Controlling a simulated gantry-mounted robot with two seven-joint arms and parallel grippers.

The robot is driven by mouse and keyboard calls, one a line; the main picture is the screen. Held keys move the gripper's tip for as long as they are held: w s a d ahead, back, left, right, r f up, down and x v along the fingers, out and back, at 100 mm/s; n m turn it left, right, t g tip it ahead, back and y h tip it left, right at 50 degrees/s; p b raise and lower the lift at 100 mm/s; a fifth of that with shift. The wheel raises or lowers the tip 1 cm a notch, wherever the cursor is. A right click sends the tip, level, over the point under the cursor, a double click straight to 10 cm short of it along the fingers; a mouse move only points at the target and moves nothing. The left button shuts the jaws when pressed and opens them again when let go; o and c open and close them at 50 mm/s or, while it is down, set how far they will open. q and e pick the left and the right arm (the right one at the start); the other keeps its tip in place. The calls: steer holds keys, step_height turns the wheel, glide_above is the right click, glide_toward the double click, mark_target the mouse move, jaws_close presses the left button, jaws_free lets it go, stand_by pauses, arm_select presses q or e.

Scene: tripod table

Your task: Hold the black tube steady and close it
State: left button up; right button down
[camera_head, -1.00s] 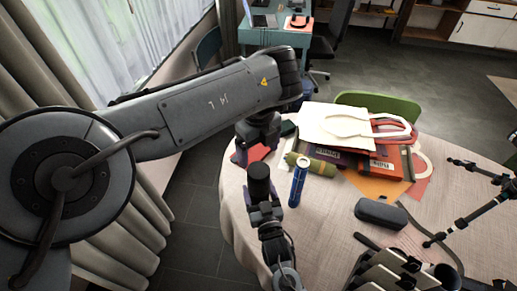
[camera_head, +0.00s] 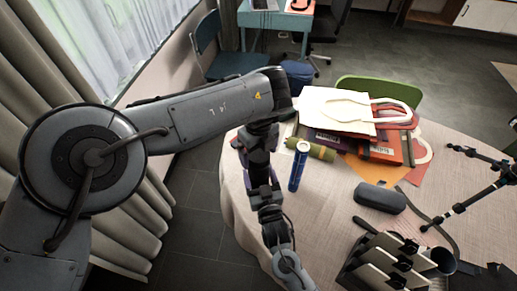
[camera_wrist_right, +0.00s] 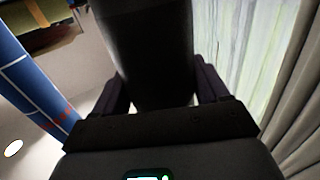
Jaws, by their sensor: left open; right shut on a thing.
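The black tube is upright between the fingers of my right gripper (camera_head: 266,194), which is shut on it. In the right wrist view the tube (camera_wrist_right: 150,50) fills the upper middle between the two dark purple fingers. My left gripper (camera_head: 257,158) is open and points down at the tube's top end from above. It covers most of the tube in the head view, so I cannot tell whether they touch. The cap and the tube's top end are hidden.
A blue can (camera_head: 299,166) stands close to the right of the grippers. A dark case (camera_head: 380,197) and a tripod (camera_head: 470,195) are farther right.

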arm_select(q)
steer(key=c, duration=1.1)
steer(key=o, duration=1.3)
steer(key=shift+c, duration=0.2)
step_height(320, 180, up, 12)
arm_select(e)
jaws_free()
steer(key=shift+s, duration=0.1)
